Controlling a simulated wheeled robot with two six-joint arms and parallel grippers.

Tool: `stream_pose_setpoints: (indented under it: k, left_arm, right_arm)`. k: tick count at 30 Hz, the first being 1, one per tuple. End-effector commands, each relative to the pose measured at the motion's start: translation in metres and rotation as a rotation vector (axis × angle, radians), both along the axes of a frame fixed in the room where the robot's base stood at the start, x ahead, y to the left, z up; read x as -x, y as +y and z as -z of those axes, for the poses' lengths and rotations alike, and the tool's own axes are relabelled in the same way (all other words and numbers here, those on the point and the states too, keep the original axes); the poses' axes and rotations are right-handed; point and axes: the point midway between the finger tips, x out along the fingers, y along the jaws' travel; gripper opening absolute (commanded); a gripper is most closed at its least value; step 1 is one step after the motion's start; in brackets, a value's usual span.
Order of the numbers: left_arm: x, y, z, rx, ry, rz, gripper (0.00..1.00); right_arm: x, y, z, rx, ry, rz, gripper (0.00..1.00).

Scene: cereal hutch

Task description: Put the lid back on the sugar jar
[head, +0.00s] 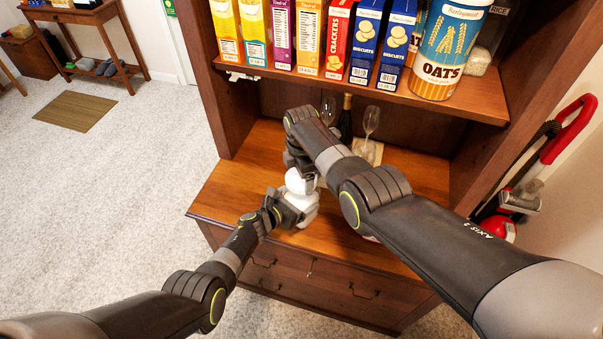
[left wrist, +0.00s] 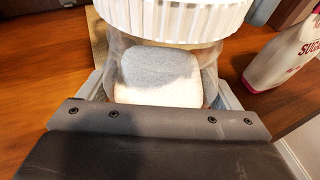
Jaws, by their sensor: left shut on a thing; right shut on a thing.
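The sugar jar (head: 302,211) stands on the hutch's wooden counter, clear-walled with white sugar inside. It also fills the middle of the left wrist view (left wrist: 160,78). My left gripper (head: 291,207) is shut around the jar's body, with a finger on each side in the left wrist view (left wrist: 160,95). The white ribbed lid (left wrist: 175,18) is at the jar's mouth and also shows in the head view (head: 299,183). I cannot tell whether it is fully seated. My right gripper (head: 301,172) is above the jar, shut on the lid; its fingertips are mostly hidden.
A sugar bag (left wrist: 287,55) stands right of the jar in the left wrist view. Glasses (head: 371,121) and a dark bottle (head: 346,120) stand behind my right arm. The shelf (head: 400,92) above holds several boxes and an oats canister (head: 449,50). The counter's left part is clear.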

Motion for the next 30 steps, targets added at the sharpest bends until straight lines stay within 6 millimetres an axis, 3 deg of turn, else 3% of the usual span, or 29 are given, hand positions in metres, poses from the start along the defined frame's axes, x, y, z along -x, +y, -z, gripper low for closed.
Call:
stream_pose_setpoints:
  k: [30]
  left_arm:
    - [0.0011, 0.0005, 0.0005, 0.001, 0.004, -0.005, 0.45]
  right_arm:
    - [-0.0012, 0.0008, 0.0115, 0.000, 0.001, -0.002, 0.58]
